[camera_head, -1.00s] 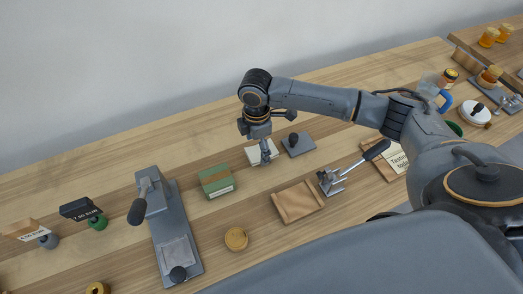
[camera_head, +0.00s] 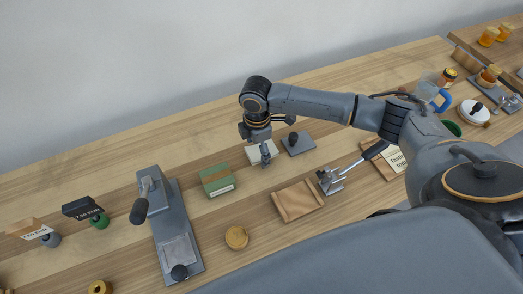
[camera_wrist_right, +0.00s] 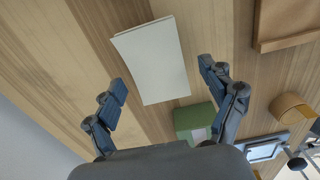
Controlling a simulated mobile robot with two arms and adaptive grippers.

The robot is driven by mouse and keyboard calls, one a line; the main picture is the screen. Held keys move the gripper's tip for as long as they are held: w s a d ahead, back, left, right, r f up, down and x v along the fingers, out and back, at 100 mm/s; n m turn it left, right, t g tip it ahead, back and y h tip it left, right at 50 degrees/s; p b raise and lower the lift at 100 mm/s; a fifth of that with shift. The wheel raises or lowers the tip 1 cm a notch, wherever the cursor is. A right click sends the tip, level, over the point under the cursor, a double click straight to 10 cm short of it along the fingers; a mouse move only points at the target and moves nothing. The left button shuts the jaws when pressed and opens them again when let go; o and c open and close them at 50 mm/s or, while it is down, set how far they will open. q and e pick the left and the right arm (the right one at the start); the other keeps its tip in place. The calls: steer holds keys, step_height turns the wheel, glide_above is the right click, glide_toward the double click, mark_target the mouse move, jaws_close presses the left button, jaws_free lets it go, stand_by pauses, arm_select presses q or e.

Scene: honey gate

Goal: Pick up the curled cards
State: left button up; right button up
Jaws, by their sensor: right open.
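The curled cards (camera_wrist_right: 152,60) lie on the wooden table as a pale, near-white stack. In the head view the cards (camera_head: 255,157) are partly hidden behind my right gripper (camera_head: 265,158). In the right wrist view my right gripper (camera_wrist_right: 163,80) is open. Its two fingers stand apart on either side of the lower part of the stack, and nothing is between them in a grip. Whether the fingertips touch the table cannot be told. My left gripper is not in view.
A green box (camera_head: 217,180) stands just left of the cards, and a grey plate with a dark knob (camera_head: 298,144) just right. A wooden tray (camera_head: 297,201) and a toggle clamp (camera_head: 332,181) lie nearer me. A grey lever press (camera_head: 173,225) stands further left.

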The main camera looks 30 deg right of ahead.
steer(key=c, duration=1)
steer(key=shift+c, duration=0.2)
